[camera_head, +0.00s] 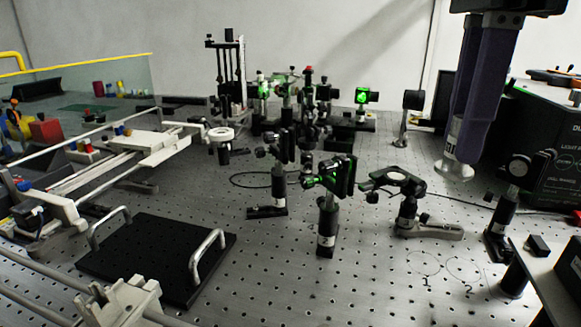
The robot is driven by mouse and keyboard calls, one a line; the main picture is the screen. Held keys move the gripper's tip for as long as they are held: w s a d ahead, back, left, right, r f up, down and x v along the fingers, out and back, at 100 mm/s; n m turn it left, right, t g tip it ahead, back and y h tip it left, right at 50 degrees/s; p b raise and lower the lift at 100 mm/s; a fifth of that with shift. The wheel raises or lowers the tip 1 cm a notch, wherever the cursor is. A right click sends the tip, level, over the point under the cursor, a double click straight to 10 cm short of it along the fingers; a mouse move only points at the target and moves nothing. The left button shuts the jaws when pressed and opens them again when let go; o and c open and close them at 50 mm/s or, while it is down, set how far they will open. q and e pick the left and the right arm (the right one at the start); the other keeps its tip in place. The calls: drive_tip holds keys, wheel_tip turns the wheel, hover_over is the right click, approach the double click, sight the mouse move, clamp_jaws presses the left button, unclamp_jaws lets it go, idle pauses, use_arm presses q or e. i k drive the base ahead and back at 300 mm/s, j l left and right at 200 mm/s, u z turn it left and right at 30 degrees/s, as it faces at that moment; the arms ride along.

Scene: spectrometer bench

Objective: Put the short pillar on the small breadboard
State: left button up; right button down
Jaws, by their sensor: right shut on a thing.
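My right gripper (467,145) comes down from the top right with two purple fingers. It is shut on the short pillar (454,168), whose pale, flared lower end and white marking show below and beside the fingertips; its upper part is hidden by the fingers. The pillar is held upright or nearly so, apparently above the bench at the right. The small breadboard (150,262) is a black plate with two pale arched handles, lying at the front left, well away from the gripper. Its visible top is bare apart from the handles.
Post-mounted optics (327,215) stand mid-bench between gripper and breadboard. A ring mount on a grey foot (440,230) stands below the gripper. A black box (545,150) is at the right. Pale rails (130,165) run along the left. Bare bench lies right of the breadboard.

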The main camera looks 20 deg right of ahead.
sight(157, 249)
drive_tip(key=i+j, duration=0.15)
drive_tip(key=j, duration=0.25)
drive_tip(key=i+j, duration=0.15)
drive_tip(key=j, duration=0.2)
drive_tip(key=i+j, duration=0.15)
drive_tip(key=j, duration=0.25)
drive_tip(key=i+j, duration=0.15)
drive_tip(key=j, duration=0.2)
